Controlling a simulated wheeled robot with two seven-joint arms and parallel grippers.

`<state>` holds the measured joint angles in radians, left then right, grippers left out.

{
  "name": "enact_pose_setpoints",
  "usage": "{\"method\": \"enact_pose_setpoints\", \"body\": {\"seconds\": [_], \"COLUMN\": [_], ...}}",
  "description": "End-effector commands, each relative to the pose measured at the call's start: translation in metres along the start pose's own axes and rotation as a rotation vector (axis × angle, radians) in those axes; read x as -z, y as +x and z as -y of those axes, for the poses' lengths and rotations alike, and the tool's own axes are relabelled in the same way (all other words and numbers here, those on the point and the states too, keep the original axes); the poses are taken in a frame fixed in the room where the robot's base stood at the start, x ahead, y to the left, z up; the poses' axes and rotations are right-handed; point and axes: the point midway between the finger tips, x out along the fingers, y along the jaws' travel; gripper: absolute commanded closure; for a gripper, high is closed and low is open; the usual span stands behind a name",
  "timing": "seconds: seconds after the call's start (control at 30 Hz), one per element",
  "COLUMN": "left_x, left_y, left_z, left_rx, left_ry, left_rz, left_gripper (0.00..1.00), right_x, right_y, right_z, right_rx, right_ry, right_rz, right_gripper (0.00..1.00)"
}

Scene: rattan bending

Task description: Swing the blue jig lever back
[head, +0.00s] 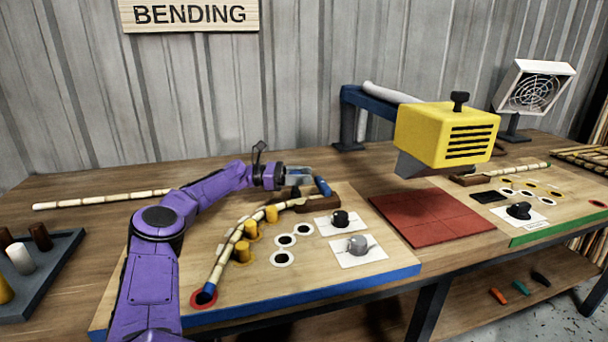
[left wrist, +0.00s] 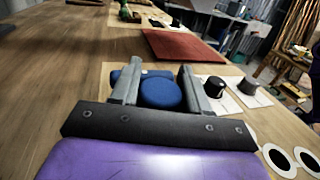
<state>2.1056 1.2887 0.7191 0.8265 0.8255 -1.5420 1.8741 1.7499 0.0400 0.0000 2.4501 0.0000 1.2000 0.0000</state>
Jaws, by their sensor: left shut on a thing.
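The blue jig lever (head: 323,186) stands at the back of the blue-edged jig board (head: 385,283), by a dark brown block (head: 322,204). My left gripper (head: 305,178) reaches it from the left and is shut on it. In the left wrist view the round blue top of the lever (left wrist: 162,95) sits between the two fingers of my left gripper (left wrist: 156,88). A rattan cane (head: 231,240) curves along several yellow pegs (head: 243,251) on the board. Its near end has a dark blue cap over a red ring. My right gripper is not in view.
A black knob (head: 340,218) and a grey knob (head: 357,244) stand on white cards right of the lever. A red mat (head: 432,217) lies beyond, under a yellow heater head (head: 445,133). A peg tray (head: 40,265) is at far left. The left back tabletop holds a straight cane (head: 100,198).

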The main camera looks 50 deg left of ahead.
Motion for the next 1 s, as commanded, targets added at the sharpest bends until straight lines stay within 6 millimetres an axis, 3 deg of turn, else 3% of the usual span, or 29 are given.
{"method": "enact_pose_setpoints", "body": {"seconds": [0.17,0.2,0.27,0.63,1.0], "left_x": [-0.002,-0.003,-0.003,-0.001,0.001], "left_y": [0.003,0.003,0.003,-0.013,-0.09], "left_z": [0.001,0.001,0.001,0.0,-0.001], "left_rx": [0.003,0.003,0.003,-0.007,-0.003], "left_ry": [0.0,0.0,0.0,0.0,0.0], "left_rz": [0.005,0.005,0.005,0.004,0.001], "left_gripper": [1.0,0.48,0.33,0.33,0.33], "right_x": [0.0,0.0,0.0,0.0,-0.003], "right_y": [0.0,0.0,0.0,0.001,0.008], "right_z": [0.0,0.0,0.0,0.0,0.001], "right_rx": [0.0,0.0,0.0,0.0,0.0], "right_ry": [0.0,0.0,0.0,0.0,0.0], "right_rz": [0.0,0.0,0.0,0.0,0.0], "right_gripper": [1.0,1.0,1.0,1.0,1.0]}}
